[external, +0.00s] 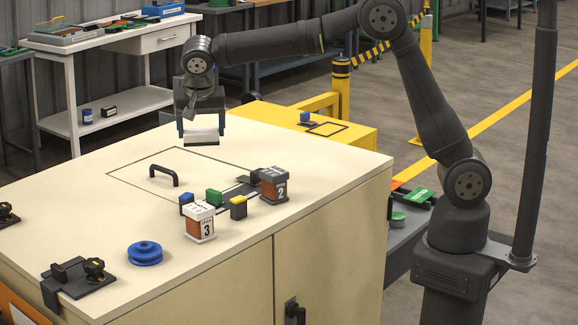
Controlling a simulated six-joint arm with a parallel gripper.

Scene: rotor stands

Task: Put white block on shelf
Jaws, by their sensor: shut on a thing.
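My gripper (200,112) is at the upper left of the external view, pointing down over the far part of the cabinet top. It is shut on the white block (202,124), which has a dark lower part. The block is close to the cabinet top, and I cannot tell whether it touches it. The white bench (110,42) behind on the left has a low shelf (140,101). A blue can and a black-and-white item stand on that shelf.
A yellow box (340,140) stands behind.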

